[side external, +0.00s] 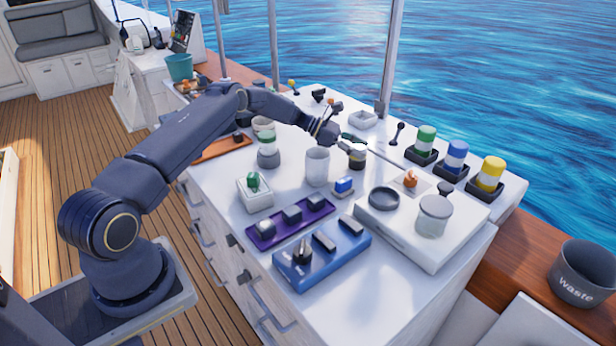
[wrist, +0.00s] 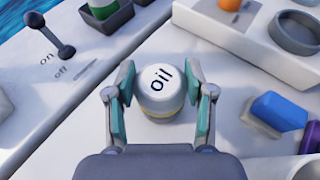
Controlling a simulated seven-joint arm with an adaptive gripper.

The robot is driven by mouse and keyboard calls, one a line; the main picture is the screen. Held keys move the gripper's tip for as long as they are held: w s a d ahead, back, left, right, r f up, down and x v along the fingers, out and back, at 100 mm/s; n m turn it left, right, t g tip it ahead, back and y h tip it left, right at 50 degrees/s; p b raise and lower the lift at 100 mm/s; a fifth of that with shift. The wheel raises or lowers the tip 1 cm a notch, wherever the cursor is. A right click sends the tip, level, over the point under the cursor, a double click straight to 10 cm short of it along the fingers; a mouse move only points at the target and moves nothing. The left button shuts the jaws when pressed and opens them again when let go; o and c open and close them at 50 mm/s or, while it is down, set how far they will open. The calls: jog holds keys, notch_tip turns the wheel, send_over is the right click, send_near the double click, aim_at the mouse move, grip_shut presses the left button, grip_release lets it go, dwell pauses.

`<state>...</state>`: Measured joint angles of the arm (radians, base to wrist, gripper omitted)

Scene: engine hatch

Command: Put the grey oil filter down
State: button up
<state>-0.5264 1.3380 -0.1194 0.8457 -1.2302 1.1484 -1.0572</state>
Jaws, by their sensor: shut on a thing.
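The oil filter (wrist: 160,90) is a light grey cylinder with a rounded top lettered "oil" and a yellowish band low on its side. My gripper (wrist: 163,95) is shut on it, with one teal-padded finger on each side, in the wrist view. In the side external view my gripper (side external: 350,141) is over the middle of the white worktop (side external: 330,215), and the filter (side external: 357,159) shows small and dark below the fingers. It looks upright. Whether its base touches the worktop I cannot tell.
A white cup (side external: 317,166) and a blue block (side external: 344,185) stand close by. A raised white platform (side external: 400,228) carries a black round dish (side external: 384,198) and a lidded jar (side external: 433,216). Green (side external: 426,140), blue and yellow banded canisters stand behind. A lever (wrist: 57,38) is at the upper left.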

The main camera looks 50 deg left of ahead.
jog(key=o, duration=1.4)
jog(key=shift+f, duration=0.1)
jog(key=shift+o, duration=0.2)
jog(key=shift+r, duration=0.2)
jog(key=v, duration=1.2)
jog(key=s+d+r+m+g+y, duration=0.5)
jog(key=s+d+r+m, duration=0.9)
jog(key=d+r, duration=0.35)
jog(key=s+d+m+t+y, duration=0.2)
jog(key=s+m+y, duration=0.3)
jog(key=s+m, duration=0.6)
jog(key=s, duration=1.2)
jog(key=shift+m+y, duration=0.3)
jog(key=shift+m, duration=0.1)
